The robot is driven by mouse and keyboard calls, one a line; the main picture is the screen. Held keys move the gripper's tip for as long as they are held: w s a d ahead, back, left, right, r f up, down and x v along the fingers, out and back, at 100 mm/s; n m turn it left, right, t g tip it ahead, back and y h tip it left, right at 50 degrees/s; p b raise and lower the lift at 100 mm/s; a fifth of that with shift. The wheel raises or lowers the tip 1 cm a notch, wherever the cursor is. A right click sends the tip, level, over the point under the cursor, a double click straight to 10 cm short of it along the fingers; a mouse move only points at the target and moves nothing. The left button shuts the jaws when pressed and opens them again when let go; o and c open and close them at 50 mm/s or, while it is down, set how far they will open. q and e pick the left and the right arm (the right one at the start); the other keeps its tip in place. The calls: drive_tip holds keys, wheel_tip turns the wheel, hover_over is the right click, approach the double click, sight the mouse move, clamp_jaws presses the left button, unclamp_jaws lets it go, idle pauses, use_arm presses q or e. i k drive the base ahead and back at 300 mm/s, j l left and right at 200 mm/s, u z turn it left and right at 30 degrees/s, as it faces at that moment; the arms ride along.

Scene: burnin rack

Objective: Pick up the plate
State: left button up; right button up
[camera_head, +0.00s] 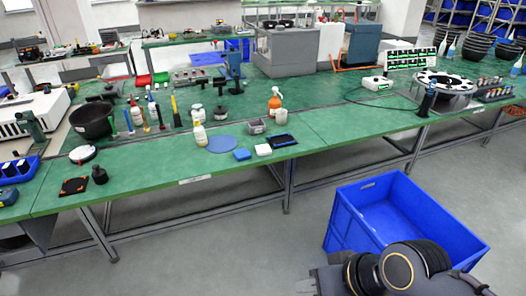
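A flat round blue plate-like disc (222,144) lies on the green workbench (330,135), near its front edge left of centre. A dark square plate with orange marks (74,186) lies at the bench's left front. I cannot tell which of them the task means. My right arm shows at the bottom right, over the floor in front of the bench, far from both. Its gripper end (318,283) is partly cut off by the bottom edge, and its fingers cannot be made out. My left gripper is out of view.
A large blue crate (350,225) stands on the floor beside my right arm. Near the disc are a white bottle (200,134), a blue sponge-like block (242,154), a white block (263,149) and a dark tray (282,141). A black bucket (92,121) stands further left.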

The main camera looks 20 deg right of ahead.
sight(264, 150)
drive_tip(key=i+z, duration=0.15)
drive_tip(key=i, duration=1.45)
